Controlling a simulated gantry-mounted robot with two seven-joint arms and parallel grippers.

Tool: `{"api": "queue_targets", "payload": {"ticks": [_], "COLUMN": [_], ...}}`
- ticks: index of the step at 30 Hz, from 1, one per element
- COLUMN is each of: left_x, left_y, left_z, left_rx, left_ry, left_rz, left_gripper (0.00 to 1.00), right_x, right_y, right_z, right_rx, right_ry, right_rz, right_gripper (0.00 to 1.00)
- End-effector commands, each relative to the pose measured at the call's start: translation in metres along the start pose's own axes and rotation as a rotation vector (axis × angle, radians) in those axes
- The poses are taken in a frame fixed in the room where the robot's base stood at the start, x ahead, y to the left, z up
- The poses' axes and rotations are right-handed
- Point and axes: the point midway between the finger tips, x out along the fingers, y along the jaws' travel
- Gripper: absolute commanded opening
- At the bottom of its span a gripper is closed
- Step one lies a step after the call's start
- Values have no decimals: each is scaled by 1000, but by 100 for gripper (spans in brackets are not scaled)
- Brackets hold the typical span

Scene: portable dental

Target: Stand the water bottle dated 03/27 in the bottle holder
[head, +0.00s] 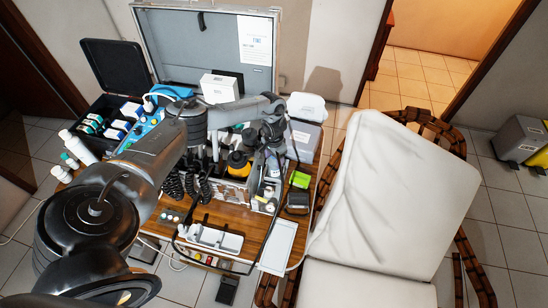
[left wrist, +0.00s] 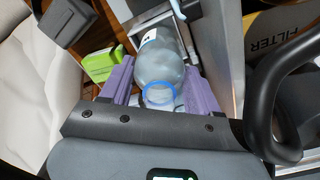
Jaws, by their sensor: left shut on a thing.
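A clear water bottle (left wrist: 165,60) with a blue ring at its neck and a small white label shows in the left wrist view. The date on the label is too small to read. My left gripper (left wrist: 160,92) is shut on the bottle near its neck, with a purple pad on each side. In the head view my left gripper (head: 271,150) points down at the right side of the open case, and the bottle is hard to make out there. I cannot clearly pick out the bottle holder. My right gripper is not in view.
A green box (head: 300,180) and a dark grey box (head: 297,200) stand just right of the gripper on the wooden table (head: 205,207). A metal case edge (left wrist: 227,60) runs close beside the bottle. A white tray (head: 279,246) lies at the front, and a cream chair (head: 385,200) stands right.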

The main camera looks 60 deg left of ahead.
Motion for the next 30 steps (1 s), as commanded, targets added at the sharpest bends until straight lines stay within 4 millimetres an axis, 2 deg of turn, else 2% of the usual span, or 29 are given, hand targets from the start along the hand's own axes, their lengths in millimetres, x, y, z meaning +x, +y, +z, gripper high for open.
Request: {"api": "queue_targets", "payload": {"ticks": [8,9,14,15,24,30], "left_x": [0,0,0,0,-1,-19], "left_y": [0,0,0,0,0,0], "left_z": [0,0,0,0,0,0], "left_rx": [0,0,0,0,0,-1], "left_ry": [1,1,0,0,-1,1], "left_rz": [0,0,0,0,0,0], "left_gripper": [0,64,89,91,91,91], "right_x": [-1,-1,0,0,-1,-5], "right_y": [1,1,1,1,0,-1], "right_z": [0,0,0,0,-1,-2], "right_rx": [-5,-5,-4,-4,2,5], "right_ry": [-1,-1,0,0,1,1], "right_rz": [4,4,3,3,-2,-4], "right_gripper": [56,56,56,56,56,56]}}
